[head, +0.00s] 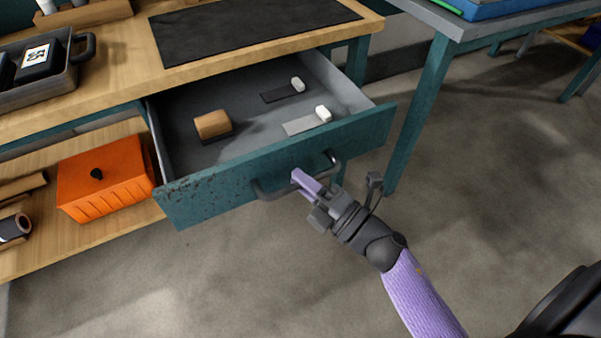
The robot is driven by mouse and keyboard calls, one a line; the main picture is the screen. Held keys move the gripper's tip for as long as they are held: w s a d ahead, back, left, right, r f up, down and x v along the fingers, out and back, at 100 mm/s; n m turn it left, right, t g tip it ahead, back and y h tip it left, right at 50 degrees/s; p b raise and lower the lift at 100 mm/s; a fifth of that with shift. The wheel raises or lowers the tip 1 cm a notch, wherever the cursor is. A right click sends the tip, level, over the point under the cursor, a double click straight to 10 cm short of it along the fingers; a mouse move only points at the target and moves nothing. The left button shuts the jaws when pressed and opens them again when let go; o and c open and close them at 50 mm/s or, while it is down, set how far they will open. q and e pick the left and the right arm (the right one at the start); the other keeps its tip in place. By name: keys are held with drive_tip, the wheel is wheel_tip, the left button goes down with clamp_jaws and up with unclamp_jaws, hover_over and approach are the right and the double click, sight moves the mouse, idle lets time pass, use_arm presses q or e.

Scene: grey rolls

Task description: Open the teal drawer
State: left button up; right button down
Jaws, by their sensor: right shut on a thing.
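The teal drawer (235,178) is pulled well out from under the wooden workbench, and its grey inside shows. A dark bar handle (272,192) runs across its front. My right gripper (303,184) is at the middle of this handle, shut on it; the fingers hide part of the bar. Inside the drawer lie a wooden block with a dark base (212,125) and two flat tools with white ends, one dark (279,92) and one grey (301,126). My left gripper is not in view.
The workbench top (110,50) holds a black mat (240,25) and a dark tray (55,91). An orange box (103,177) sits on the lower shelf. Another teal-legged table (424,110) stands at right. The floor in front is clear.

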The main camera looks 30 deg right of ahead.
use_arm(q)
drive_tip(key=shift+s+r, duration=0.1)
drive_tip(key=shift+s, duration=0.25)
use_arm(e)
drive_tip(key=shift+s, duration=0.15)
drive_tip(key=c, duration=0.6)
unclamp_jaws()
use_arm(q)
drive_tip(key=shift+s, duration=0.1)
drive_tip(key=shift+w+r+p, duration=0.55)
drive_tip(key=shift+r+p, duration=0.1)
drive_tip(key=shift+p, duration=0.1)
use_arm(e)
drive_tip(key=v, duration=1)
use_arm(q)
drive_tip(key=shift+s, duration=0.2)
